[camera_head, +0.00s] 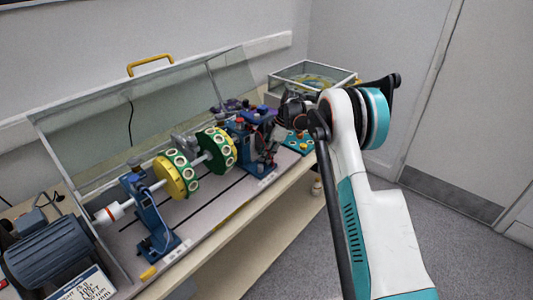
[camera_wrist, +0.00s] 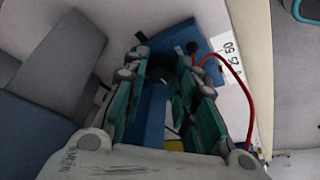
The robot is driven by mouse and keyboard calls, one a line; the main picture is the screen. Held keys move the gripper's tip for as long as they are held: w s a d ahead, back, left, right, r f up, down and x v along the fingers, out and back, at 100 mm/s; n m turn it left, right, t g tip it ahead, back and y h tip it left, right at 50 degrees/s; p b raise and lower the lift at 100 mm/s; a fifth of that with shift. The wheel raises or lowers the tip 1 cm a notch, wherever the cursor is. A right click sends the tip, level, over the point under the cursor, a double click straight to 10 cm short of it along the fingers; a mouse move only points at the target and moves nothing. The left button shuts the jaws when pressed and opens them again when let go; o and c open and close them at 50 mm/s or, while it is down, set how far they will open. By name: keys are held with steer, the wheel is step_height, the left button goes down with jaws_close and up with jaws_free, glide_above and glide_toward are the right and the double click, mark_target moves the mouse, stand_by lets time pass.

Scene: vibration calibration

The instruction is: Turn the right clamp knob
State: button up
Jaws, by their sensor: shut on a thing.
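The right blue clamp stand (camera_head: 241,143) rises from the bench at the right end of the shaft, with an orange-topped part on it. My gripper (camera_head: 264,133) is at the right side of this stand, partly hidden by my arm. In the wrist view its two teal-padded fingers (camera_wrist: 163,75) close around a thing in front of the blue stand (camera_wrist: 152,118). The right clamp knob is mostly hidden between the fingers; its angle cannot be told.
A yellow disc (camera_head: 170,178) and a green disc (camera_head: 212,152) sit on the shaft. A grey motor (camera_head: 52,256) is at the left. A raised clear cover (camera_head: 90,130) stands behind. A glass box (camera_head: 312,77) is beyond. A red cable (camera_wrist: 242,88) curves beside the fingers.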

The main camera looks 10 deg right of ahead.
steer(key=n+g, duration=0.1)
steer(key=n, duration=0.3)
steer(key=n+g+p, duration=0.1)
steer(key=n, duration=0.1)
steer(key=shift+w+n+g+h, duration=0.3)
stand_by(0.5)
steer(key=o, duration=1.1)
steer(key=shift+c, duration=0.2)
